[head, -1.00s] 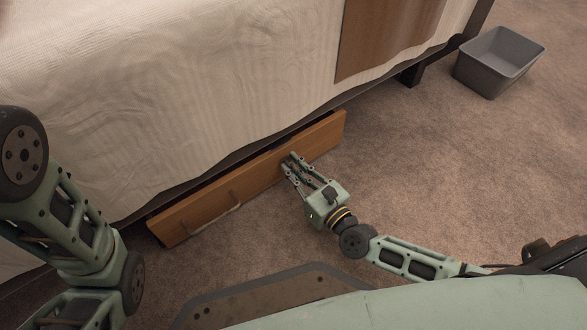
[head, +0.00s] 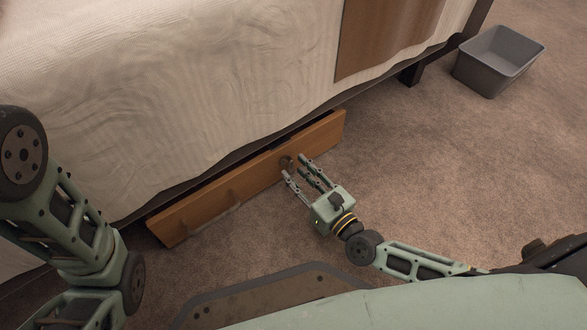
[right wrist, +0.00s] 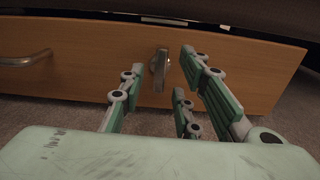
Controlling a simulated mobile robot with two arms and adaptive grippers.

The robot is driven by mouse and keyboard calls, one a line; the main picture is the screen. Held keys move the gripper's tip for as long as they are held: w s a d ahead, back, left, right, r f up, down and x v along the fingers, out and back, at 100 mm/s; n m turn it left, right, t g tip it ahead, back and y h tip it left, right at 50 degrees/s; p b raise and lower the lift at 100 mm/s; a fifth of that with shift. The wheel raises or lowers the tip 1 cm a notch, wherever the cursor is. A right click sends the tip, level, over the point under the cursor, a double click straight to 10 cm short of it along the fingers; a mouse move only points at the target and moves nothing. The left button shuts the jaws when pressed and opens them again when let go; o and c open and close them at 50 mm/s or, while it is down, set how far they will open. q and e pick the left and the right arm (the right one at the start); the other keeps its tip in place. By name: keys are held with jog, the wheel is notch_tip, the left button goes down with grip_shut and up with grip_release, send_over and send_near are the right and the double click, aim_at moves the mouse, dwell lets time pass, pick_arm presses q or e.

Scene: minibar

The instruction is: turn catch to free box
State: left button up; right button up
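The wooden box (head: 225,190) sits under the edge of the bed, its long front panel facing me. The catch (head: 286,162) is a small dark metal piece on that panel, right of the middle. In the right wrist view the catch (right wrist: 159,68) stands roughly upright with its round base at the top. My right gripper (head: 297,166) is open and empty, its fingertips just in front of the catch. In the wrist view its fingers lie on both sides of the catch, apart from it. My left gripper is out of view; only the left arm shows.
A bar handle (head: 217,218) is on the left part of the box front; it also shows in the wrist view (right wrist: 24,60). The bed's pale cover (head: 190,90) overhangs the box. A grey bin (head: 498,62) stands far right. Carpet (head: 430,170) to the right is clear.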

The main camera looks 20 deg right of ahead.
jog(key=v, duration=1)
